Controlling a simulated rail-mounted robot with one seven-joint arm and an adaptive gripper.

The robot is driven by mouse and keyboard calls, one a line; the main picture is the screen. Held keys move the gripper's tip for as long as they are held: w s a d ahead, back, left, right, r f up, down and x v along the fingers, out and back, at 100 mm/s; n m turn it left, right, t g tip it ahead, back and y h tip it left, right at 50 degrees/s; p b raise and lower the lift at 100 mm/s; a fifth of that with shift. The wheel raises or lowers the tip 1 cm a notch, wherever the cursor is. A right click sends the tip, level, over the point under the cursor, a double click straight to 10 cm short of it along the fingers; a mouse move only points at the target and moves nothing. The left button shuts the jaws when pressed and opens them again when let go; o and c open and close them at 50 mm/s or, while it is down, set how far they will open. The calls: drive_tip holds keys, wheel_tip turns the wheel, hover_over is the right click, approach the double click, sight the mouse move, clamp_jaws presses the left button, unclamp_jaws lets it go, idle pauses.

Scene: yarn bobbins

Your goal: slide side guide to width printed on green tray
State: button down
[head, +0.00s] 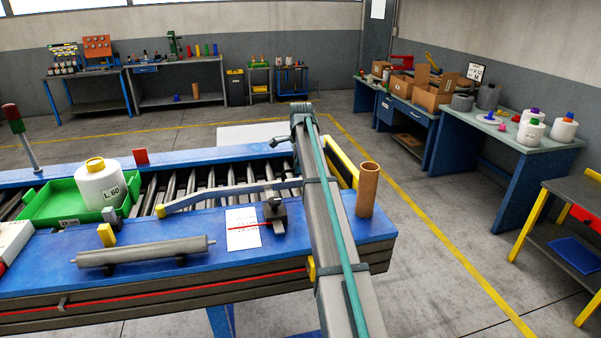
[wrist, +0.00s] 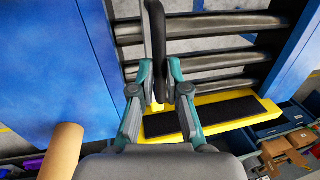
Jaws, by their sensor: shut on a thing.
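The green tray (head: 66,204) sits on the rollers at the left in the head view, with a small front label (head: 69,223) too small to read surely. A white bobbin (head: 100,186) marked L 60 stands in it. The side guide (head: 222,192) is a grey bar with a yellow end near the tray. Its clamp (head: 275,208) is on the blue rail, beside a white scale card (head: 243,228) with a red line.
A tan tube (head: 367,189) stands upright on the rail's right end; it also shows in the wrist view (wrist: 62,150). A grey roller (head: 145,251) lies on the front rail. A yellow end stop (wrist: 200,115) closes the conveyor.

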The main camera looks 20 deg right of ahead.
drive_tip(key=shift+w+d, duration=0.1)
drive_tip(key=shift+w, duration=0.45)
drive_tip(key=shift+s, duration=0.25)
drive_tip(key=c, duration=1.2)
unclamp_jaws()
drive_tip(key=r, duration=0.4)
drive_tip(key=s+r, duration=0.1)
drive_tip(key=r, duration=0.3)
drive_tip(key=s+r, duration=0.1)
drive_tip(key=r, duration=0.3)
drive_tip(key=shift+s+a, duration=0.2)
drive_tip(key=shift+a, duration=0.1)
drive_tip(key=shift+f, duration=0.1)
